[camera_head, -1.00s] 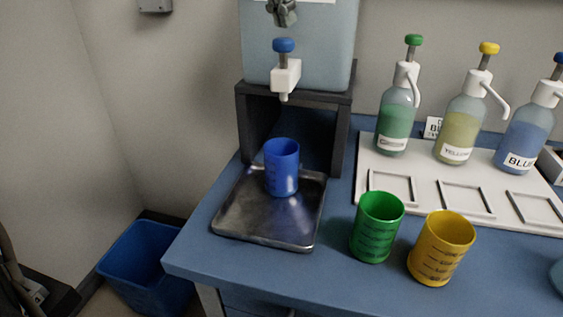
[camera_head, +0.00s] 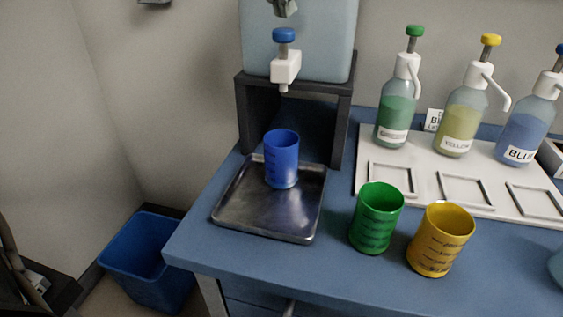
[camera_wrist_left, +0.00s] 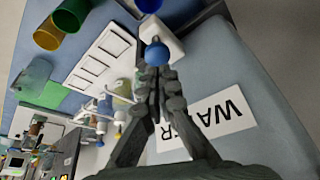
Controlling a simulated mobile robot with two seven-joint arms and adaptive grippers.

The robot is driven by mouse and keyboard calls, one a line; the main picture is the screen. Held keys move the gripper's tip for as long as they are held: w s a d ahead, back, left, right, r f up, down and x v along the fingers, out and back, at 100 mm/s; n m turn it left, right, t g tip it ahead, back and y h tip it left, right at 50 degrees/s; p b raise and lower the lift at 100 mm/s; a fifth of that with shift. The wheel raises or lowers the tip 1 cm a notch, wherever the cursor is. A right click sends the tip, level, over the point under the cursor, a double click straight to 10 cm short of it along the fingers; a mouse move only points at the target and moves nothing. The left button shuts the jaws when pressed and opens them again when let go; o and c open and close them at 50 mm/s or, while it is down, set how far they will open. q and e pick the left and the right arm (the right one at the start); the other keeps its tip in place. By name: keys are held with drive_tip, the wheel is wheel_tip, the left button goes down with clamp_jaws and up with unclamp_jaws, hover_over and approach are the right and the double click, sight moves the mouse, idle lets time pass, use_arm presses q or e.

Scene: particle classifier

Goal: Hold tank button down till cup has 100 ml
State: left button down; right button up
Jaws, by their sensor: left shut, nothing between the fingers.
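The water tank (camera_head: 330,42) stands on a dark stand, with a white tap (camera_head: 285,67) and blue button (camera_head: 284,34) on its front. The blue cup (camera_head: 281,160) is upright on the metal tray (camera_head: 265,215) under the tap. No water stream shows, and the cup's level cannot be read. My left gripper (camera_head: 285,8) is just above the button, partly cut off by the top edge. In the left wrist view my gripper (camera_wrist_left: 158,70) is shut and empty, its tips close to the button (camera_wrist_left: 157,52); a small gap shows in the head view. My right gripper is not in view.
A green cup (camera_head: 376,218) and a yellow cup (camera_head: 440,240) stand right of the tray. A blue bin (camera_head: 150,265) is left of the table.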

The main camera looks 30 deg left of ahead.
sight(284, 29)
use_arm(q)
drive_tip(key=shift+f+b, duration=0.3)
drive_tip(key=shift+f, duration=1.2)
idle(0.3)
idle(0.4)
wheel_tip(284, 29, up, 2)
drive_tip(key=shift+r+p, duration=0.2)
drive_tip(key=shift+p, duration=0.5)
drive_tip(key=shift+r, duration=2.4)
